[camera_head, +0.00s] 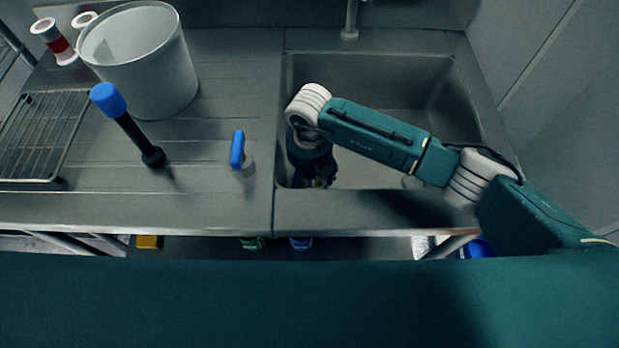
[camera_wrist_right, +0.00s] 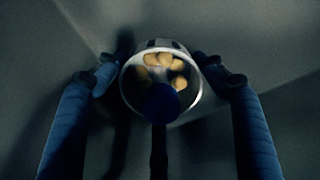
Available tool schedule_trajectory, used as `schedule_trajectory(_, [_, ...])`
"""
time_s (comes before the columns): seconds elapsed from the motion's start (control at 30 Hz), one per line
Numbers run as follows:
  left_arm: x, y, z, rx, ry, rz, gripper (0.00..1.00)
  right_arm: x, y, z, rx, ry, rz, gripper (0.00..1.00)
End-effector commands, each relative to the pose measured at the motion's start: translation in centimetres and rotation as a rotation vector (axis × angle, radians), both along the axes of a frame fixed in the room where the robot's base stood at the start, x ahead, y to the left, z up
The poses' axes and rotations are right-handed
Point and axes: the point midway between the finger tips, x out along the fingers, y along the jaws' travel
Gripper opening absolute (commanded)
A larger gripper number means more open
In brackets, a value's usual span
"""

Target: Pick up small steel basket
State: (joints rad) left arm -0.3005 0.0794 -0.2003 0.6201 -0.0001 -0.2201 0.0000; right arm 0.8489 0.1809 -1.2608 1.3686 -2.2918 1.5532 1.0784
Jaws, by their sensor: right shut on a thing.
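My right gripper (camera_head: 315,182) points down at the front left corner of the sink. In the right wrist view its two blue fingers (camera_wrist_right: 158,70) stand on either side of a small round metal-rimmed container (camera_wrist_right: 198,85), which I take to be the small steel basket. The fingertips are closed on its sides. Several round tan pieces show inside its rim. A dark blue round knob covers the lower part of its opening. In the head view the basket is hidden by the gripper, or too dark to make out. My left gripper is not in view.
The sink (camera_head: 430,85) has a raised rim and a tap (camera_head: 350,20) behind. On the left counter stand a white bucket (camera_head: 150,65), a blue-topped black rod (camera_head: 130,128), a blue handle (camera_head: 237,150) and a wire rack (camera_head: 40,135). Counter between rod and blue handle is clear.

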Motion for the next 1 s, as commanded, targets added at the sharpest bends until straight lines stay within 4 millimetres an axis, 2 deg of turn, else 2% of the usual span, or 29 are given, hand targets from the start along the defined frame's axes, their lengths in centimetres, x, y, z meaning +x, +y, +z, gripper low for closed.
schedule_trajectory(0.27, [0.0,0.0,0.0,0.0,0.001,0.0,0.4,0.1,0.0,0.6,0.001,-0.002,0.0,0.33])
schedule_trajectory(0.47, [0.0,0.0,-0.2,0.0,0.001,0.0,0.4,0.2,0.0,3.1,0.001,-0.005,0.001,0.33])
schedule_trajectory(0.67, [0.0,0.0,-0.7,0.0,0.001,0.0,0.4,0.2,0.0,7.9,0.002,-0.007,0.002,0.33])
schedule_trajectory(0.9, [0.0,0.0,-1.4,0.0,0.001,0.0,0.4,0.2,0.0,14.6,0.001,-0.007,0.001,0.33])
schedule_trajectory(1.0, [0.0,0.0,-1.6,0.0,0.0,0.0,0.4,0.1,0.0,16.8,0.002,-0.005,0.001,0.33])
